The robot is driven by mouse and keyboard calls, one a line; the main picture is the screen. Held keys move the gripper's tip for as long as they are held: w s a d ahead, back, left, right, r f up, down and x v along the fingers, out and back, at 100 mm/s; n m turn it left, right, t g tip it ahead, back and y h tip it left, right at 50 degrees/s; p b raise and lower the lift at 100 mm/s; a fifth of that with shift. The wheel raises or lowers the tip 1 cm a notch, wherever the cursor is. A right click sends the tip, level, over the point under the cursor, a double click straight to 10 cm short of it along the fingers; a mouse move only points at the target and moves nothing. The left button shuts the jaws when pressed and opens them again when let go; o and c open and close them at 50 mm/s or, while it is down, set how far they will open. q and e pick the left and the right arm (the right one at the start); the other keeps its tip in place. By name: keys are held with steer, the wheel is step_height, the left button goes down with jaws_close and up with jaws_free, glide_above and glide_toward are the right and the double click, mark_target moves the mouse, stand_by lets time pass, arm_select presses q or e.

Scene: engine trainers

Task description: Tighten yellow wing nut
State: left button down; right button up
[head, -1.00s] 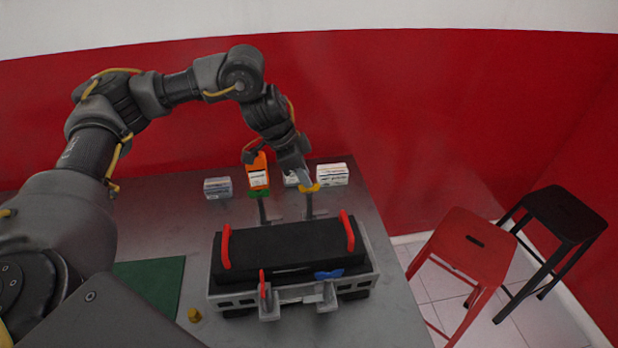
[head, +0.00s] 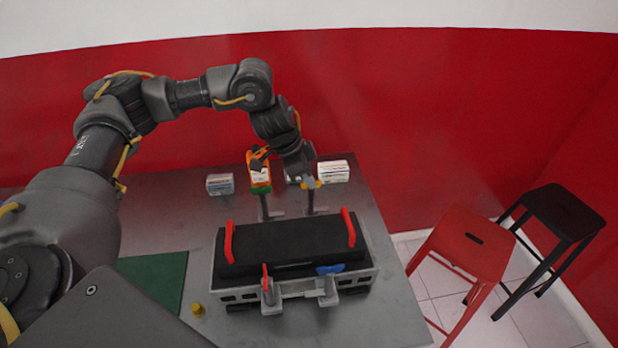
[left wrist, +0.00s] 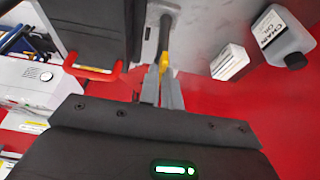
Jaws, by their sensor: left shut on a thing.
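The yellow wing nut (head: 318,184) sits at the top of the right one of two upright rods behind the black-topped engine trainer (head: 290,247). My left gripper (head: 308,183) comes down on it from above and is shut on it. In the left wrist view the wing nut (left wrist: 164,62) shows as a small yellow piece between the fingertips, with the grey rod running on beyond it. The fingers hide part of the nut. I cannot tell how tight it sits. My right gripper is not in view.
A green nut (head: 261,190) tops the left rod, close by, with an orange bottle (head: 259,172) behind. Red (head: 266,284) and blue (head: 329,269) wing nuts are at the trainer's front. A small yellow piece (head: 198,310) stands on the table.

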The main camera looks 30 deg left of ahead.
arm_select(q)
steer(key=shift+m, duration=0.3)
steer(key=m+g+h+p, duration=0.1)
steer(key=m+g, duration=0.1)
steer(key=m, duration=0.2)
steer(key=shift+w, duration=0.15)
steer(key=m+g+p, duration=0.1)
steer(key=m+p, duration=0.1)
steer(key=m, duration=0.1)
steer(key=shift+w+r, duration=0.1)
steer(key=shift+r, duration=0.05)
steer(key=m+g+p, duration=0.1)
steer(key=m+p, duration=0.1)
steer(key=m+g+p, duration=0.1)
steer(key=m+p, duration=0.1)
steer(key=m, duration=0.1)
steer(key=shift+w+m+y, duration=0.15)
steer(key=shift+m+y, duration=0.15)
steer(key=shift+y, duration=0.1)
steer(key=shift+m+g+p, duration=0.4)
steer(key=shift+m+p, duration=0.1)
steer(key=shift+m, duration=0.7)
steer(key=shift+d+m+g+y+p, duration=0.1)
steer(key=shift+m+g+y+p, duration=0.3)
steer(key=shift+m, duration=0.7)
steer(key=shift+f, duration=0.2)
steer(key=c, duration=1.6)
jaws_free()
steer(key=shift+w, duration=0.1)
